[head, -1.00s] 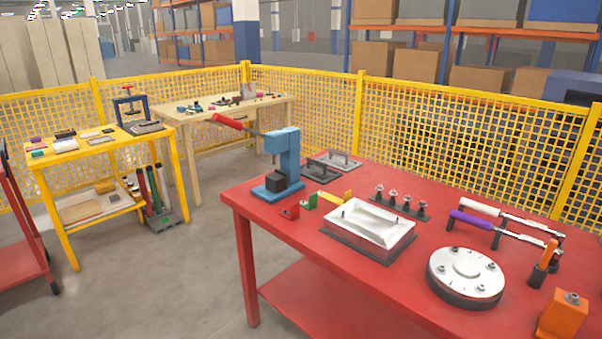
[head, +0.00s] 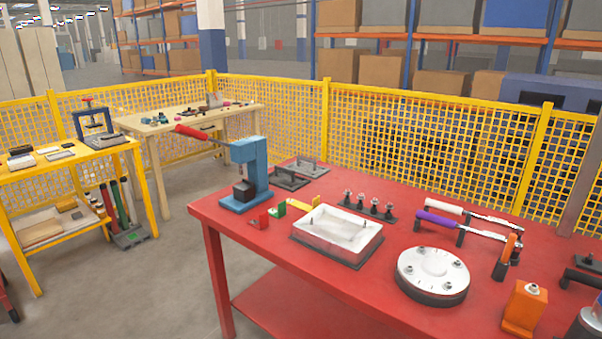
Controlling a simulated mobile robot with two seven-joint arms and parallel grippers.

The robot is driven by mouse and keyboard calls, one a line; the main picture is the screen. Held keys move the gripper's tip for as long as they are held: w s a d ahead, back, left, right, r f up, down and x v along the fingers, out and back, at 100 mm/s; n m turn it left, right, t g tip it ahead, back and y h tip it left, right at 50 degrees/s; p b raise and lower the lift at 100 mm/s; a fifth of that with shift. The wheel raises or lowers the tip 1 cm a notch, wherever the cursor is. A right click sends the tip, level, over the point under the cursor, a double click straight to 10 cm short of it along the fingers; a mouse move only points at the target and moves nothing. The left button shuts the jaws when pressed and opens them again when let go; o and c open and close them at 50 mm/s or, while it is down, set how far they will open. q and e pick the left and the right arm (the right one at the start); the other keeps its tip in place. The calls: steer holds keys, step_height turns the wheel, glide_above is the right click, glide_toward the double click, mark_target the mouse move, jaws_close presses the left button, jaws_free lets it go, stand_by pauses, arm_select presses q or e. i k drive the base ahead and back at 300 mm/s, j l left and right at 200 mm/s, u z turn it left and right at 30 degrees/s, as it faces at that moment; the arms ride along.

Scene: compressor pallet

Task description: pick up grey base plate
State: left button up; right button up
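Flat grey plates with raised handle-like parts lie at the back left of the red table. A lighter grey one (head: 309,168) sits at the rear, and a darker grey one (head: 287,180) sits just in front of it. I cannot tell for certain which is the grey base plate. The blue press partly borders the darker plate on its left. Neither of my grippers shows in the head view.
Yellow mesh fencing (head: 400,135) stands behind. Open floor lies left.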

mark_target(314, 171)
steer(key=i+j+u, duration=0.6)
steer(key=u, duration=0.2)
steer(key=i+u, duration=0.75)
steer(key=i, duration=1.3)
steer(key=i+z, duration=0.3)
steer(key=i, duration=0.2)
steer(key=i+j+z, duration=0.15)
steer(key=i+z, duration=0.2)
steer(key=i, duration=0.15)
steer(key=i+z, duration=0.75)
steer(key=i, duration=0.2)
steer(key=i+z, duration=0.4)
steer(key=i+j+z, duration=0.1)
steer(key=i+z, duration=0.35)
